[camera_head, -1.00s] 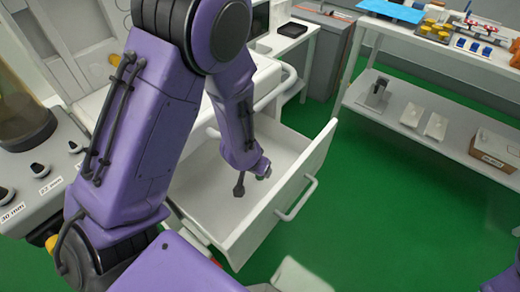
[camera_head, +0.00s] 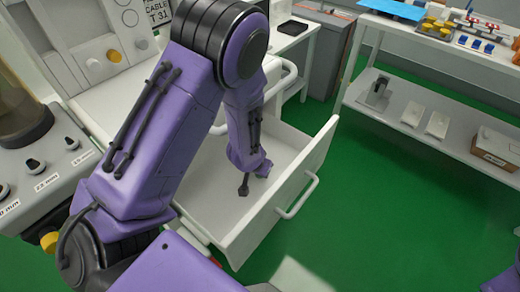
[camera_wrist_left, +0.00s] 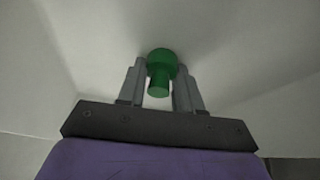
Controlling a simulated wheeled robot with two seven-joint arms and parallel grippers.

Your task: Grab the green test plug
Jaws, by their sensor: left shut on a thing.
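The green test plug (camera_wrist_left: 160,68) shows in the left wrist view as a short green cylinder with a wider head. My left gripper (camera_wrist_left: 161,80) is shut on it, with one grey finger on each side. In the head view my left arm reaches into an open white drawer (camera_head: 291,192), and the left gripper (camera_head: 244,186) is low inside it. The plug cannot be made out in the head view. Whether it touches the drawer floor is unclear. My right gripper is not in view.
The drawer's front panel and handle (camera_head: 298,198) stand to the right of my gripper. A cart with knobs (camera_head: 36,166) is at the left. A white shelf unit (camera_head: 430,140) with several items is at the right. Green floor (camera_head: 370,220) lies clear between.

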